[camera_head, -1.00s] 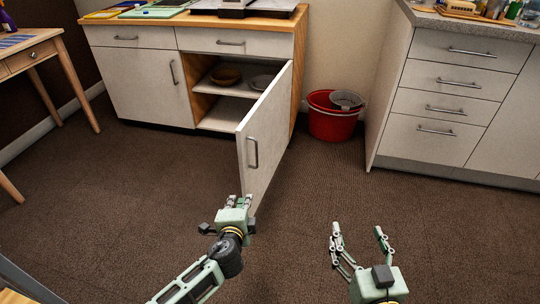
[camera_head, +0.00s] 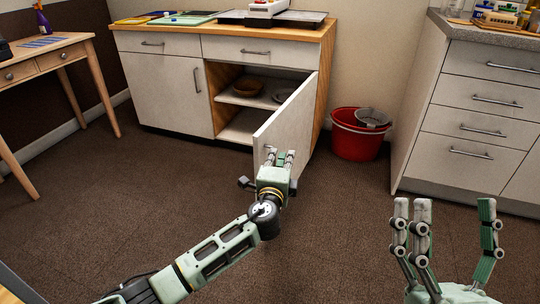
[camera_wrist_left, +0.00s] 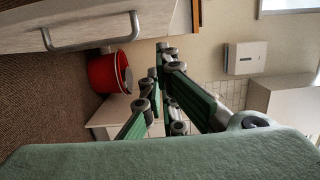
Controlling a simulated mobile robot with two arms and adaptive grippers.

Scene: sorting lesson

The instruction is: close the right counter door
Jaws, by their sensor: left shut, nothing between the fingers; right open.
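The right counter door (camera_head: 298,112) is white and stands swung open from the counter, showing the shelves inside. In the left wrist view the door (camera_wrist_left: 160,17) fills the top left, with its metal bar handle (camera_wrist_left: 92,43). My left gripper (camera_head: 280,154) is shut and empty. It overlaps the lower front part of the door in the head view and partly hides the handle; I cannot tell whether it touches the door. The left fingers also show in the left wrist view (camera_wrist_left: 160,85). My right gripper (camera_head: 452,204) is open and empty over the floor at the lower right.
A red bucket (camera_head: 352,142) with a grey basin stands right of the counter (camera_head: 222,34). A bowl (camera_head: 249,87) and a plate sit on the inner shelf. A drawer unit (camera_head: 470,125) stands at the right, a wooden table (camera_head: 45,55) at the left. The floor between is clear.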

